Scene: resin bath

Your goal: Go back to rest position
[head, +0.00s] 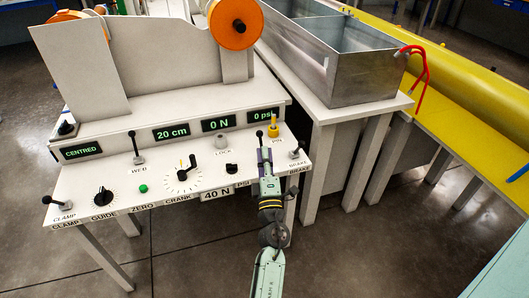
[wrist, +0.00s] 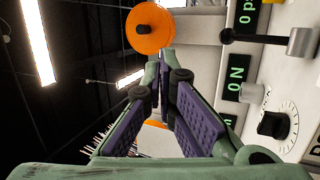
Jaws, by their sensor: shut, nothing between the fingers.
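My gripper (head: 264,157) is at the right part of the white control panel (head: 75,193), in front of the yellow PIN fitting (head: 273,130). Its purple-padded fingers are shut with nothing between them. They also show in the wrist view (wrist: 165,58), their tips close together. My arm comes up from the bottom of the head view. The BRAKE lever (head: 298,150) stands just right of the fingers. A black-knobbed lever (wrist: 262,40) lies right of the fingertips in the wrist view, apart from them. Part of the panel behind the gripper is hidden.
The panel carries the crank dial (head: 182,178), GUIDE knob (head: 103,196), WEB lever (head: 136,150), CLAMP lever (head: 55,203) and green displays. An orange roll (head: 236,23) is above. A metal tank (head: 362,88) and yellow sheet (head: 475,105) stand right. The front floor is open.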

